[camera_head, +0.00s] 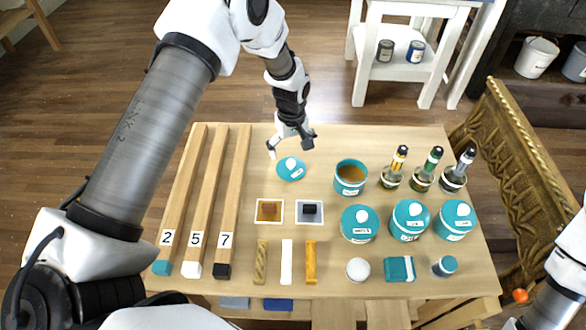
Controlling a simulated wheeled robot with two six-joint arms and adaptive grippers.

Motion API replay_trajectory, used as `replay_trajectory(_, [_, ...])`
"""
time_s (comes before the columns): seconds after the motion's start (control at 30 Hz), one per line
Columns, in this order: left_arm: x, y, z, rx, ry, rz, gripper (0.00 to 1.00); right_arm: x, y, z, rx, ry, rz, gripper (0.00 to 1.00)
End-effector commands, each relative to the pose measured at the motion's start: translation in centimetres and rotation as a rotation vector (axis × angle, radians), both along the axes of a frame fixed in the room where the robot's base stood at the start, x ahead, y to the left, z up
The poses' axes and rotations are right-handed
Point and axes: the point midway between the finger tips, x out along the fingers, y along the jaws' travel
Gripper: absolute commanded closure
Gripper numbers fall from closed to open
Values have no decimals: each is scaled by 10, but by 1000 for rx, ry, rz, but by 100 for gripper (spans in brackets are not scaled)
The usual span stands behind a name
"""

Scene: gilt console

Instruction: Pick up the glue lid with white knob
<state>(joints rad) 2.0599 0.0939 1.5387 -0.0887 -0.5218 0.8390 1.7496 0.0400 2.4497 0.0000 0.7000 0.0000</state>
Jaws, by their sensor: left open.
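The glue lid (288,173), a teal disc with a white knob, lies flat on the wooden table, left of an open teal pot (350,188) that holds amber glue. My left gripper (291,149) is open and empty, its fingers spread at the far edge of the lid. It looks close to the lid, but I cannot tell whether it touches. My right gripper is not in view; only part of an arm shows at the right edge.
Three lidded teal pots (410,220) and three bottles (422,179) stand on the right. Three numbered wooden bars (206,200) lie on the left. Two small square trays (310,220) and several small items lie in front. A carved gilt panel (515,150) flanks the table.

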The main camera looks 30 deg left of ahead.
Motion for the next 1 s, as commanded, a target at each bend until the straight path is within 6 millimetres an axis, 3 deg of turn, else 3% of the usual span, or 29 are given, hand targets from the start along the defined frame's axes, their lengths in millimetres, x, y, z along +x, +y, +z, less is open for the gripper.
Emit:
replay_trajectory(0.3, [-3, 0, -50, 0, 1, 1, 0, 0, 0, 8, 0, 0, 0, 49])
replay_trajectory(0.57, [-2, 0, -57, 0, 0, 0, 0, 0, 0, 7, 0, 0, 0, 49])
replay_trajectory(0.83, [-2, 0, -57, -1, -1, 0, 92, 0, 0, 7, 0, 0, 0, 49])
replay_trajectory(0.87, [-2, 0, -57, -1, -1, 0, 99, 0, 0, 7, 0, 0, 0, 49])
replay_trajectory(1.0, [-3, 0, -57, 0, 0, 0, 100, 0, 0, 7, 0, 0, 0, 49])
